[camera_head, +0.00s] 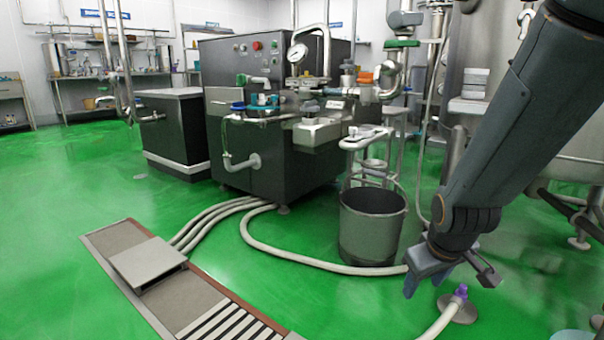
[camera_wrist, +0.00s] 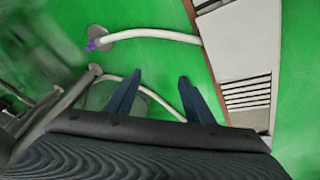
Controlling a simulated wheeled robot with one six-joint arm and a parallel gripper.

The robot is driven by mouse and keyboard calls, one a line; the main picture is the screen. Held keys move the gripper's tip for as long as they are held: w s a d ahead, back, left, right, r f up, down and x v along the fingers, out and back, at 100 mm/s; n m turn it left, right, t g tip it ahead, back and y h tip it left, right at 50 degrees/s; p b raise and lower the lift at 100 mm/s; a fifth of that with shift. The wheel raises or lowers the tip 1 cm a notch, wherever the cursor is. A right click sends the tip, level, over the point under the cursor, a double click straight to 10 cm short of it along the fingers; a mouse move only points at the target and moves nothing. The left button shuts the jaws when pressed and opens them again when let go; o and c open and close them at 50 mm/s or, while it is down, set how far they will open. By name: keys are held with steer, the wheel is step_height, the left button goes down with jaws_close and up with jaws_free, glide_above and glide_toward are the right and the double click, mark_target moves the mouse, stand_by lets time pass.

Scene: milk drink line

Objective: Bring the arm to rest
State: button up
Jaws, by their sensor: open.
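My gripper (camera_head: 428,278) hangs at the end of my arm on the right of the head view, pointing down above the green floor. It is in front of and to the right of a grey bucket (camera_head: 370,228). In the wrist view my gripper (camera_wrist: 160,78) shows two blue fingers standing well apart with nothing between them. Green floor and a pale hose show past the fingers. My arm reaches down from the top right corner of the head view.
A pale hose (camera_head: 300,259) runs across the floor to a round floor fitting with a purple part (camera_head: 460,292). A floor drain with a grate (camera_head: 222,322) lies at front left. A dark machine (camera_head: 262,150) stands behind. Steel vessels stand at right. Floor at left is clear.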

steer(key=s+a+m+g+y, duration=0.1)
steer(key=s+a+m+g, duration=0.15)
steer(key=s+a, duration=0.55)
steer(key=s+a+r+n+g+y+p, duration=0.2)
steer(key=s+a+r+n+p, duration=0.6)
steer(key=s+a+r, duration=1.05)
steer(key=d+r+m+p, duration=0.3)
steer(key=d+r+p, duration=0.3)
steer(key=r+p, duration=0.3)
steer(key=w+d+r+m+h+p, duration=0.1)
steer(key=d+r+p, duration=0.5)
steer(key=p, duration=1)
steer(key=d+r+m+h+p, duration=0.1)
steer(key=d+r+m+p, duration=0.3)
steer(key=r+p, duration=0.7)
steer(key=d+p, duration=0.2)
steer(key=shift+w+d+r+m, duration=0.25)
steer(key=shift+d+r+m, duration=0.05)
steer(key=shift+r+m, duration=0.05)
